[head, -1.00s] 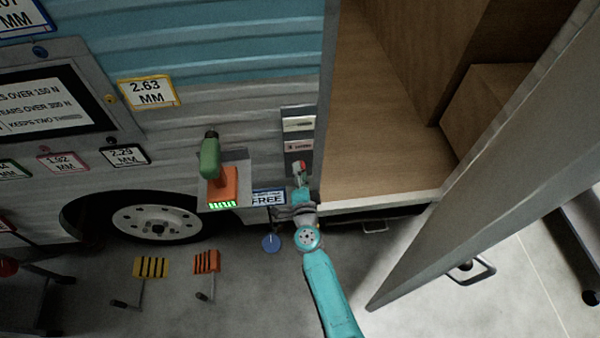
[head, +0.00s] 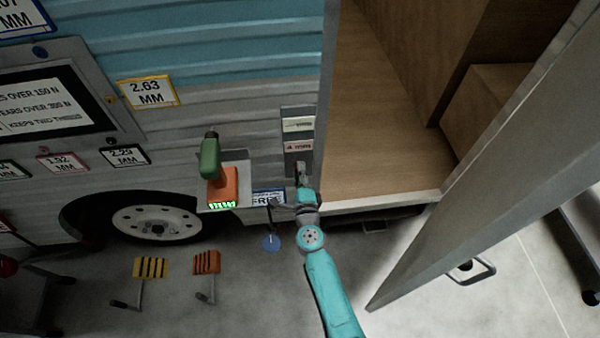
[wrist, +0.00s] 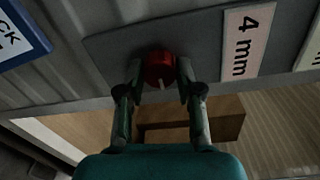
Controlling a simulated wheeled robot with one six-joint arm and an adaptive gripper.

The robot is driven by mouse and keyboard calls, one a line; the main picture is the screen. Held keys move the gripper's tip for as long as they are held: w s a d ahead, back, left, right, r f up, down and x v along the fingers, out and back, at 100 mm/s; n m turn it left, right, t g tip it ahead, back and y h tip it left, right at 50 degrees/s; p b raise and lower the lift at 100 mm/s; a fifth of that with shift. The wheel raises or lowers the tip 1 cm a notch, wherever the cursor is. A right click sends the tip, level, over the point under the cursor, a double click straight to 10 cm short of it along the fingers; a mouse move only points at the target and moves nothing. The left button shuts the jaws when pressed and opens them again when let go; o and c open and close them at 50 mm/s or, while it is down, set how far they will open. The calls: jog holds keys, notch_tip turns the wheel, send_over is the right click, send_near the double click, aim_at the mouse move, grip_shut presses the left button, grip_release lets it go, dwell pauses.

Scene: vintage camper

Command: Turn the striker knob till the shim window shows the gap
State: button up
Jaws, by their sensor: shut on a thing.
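A red striker knob (wrist: 160,66) with a pale pointer mark sits on a grey plate (wrist: 115,45) beside the camper doorway. My gripper (wrist: 161,84) is shut on the knob, with one finger on each side of it. In the head view my gripper (head: 302,179) covers most of the knob. The shim window (wrist: 249,41) reads "4 mm" in the wrist view. In the head view the pinkish window (head: 298,147) lies just above my gripper, under a pale label (head: 298,125) too small to read.
The camper's open door (head: 470,160) stands to the right of the doorway. A green and orange drill (head: 210,158) rests on a small shelf left of my gripper. Tags include "2.63 MM" (head: 148,92), "2.29 MM" (head: 125,156) and "1.92 MM" (head: 62,161). A blue disc (head: 270,243) hangs below.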

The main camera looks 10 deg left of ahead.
jog(key=shift+d, duration=0.1)
jog(key=o, duration=1.2)
jog(key=shift+c, duration=0.2)
jog(key=v, duration=1.2)
